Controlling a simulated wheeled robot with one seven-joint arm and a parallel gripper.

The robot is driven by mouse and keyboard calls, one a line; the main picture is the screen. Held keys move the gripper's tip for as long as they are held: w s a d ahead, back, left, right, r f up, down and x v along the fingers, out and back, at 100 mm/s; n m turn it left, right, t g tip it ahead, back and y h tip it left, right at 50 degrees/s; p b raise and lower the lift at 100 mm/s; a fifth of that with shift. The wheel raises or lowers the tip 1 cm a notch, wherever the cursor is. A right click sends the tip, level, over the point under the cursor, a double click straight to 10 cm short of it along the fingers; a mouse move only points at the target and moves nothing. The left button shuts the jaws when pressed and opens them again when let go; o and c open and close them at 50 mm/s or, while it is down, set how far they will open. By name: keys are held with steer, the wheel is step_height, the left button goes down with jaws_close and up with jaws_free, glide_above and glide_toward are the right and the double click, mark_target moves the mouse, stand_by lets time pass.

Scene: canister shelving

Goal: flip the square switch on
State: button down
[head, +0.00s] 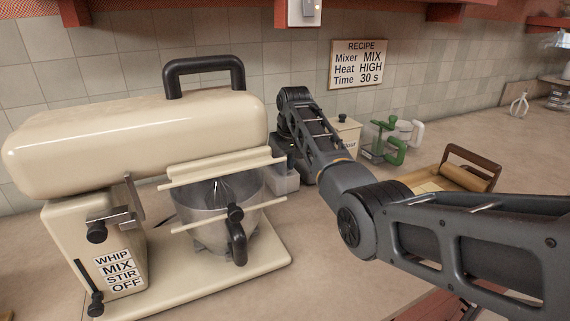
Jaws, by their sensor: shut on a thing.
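A white wall plate with a grey square switch (308,7) is at the top edge of the head view, partly cut off. I cannot tell whether it is on or off. My gripper (284,158) is low over the counter, right of the mixer bowl and well below the switch. It is shut on a small pale box (284,180), apparently at its top. The fingers are mostly hidden by the mixer and my arm, so the exact grip does not show.
A large cream mixer (130,140) with a metal bowl (205,215) fills the left. A recipe sign (359,64) hangs on the tiled wall. A cream canister (347,133), a green-handled device (384,140) and a wooden tray with a roller (455,182) are right of my gripper.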

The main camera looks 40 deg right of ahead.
steer(key=shift+w+d+f+g+b, duration=0.1)
steer(key=shift+w+g+b, duration=0.2)
steer(key=shift+g+b, duration=0.35)
steer(key=shift+g+y+b, duration=0.3)
steer(key=shift+g+b, duration=0.05)
steer(key=c, duration=0.8)
jaws_free()
steer(key=shift+c, duration=0.2)
steer(key=shift+r, duration=0.25)
step_height(320, 180, up, 8)
steer(key=b, duration=0.1)
steer(key=shift+s+f, duration=0.2)
steer(key=shift+f, duration=0.05)
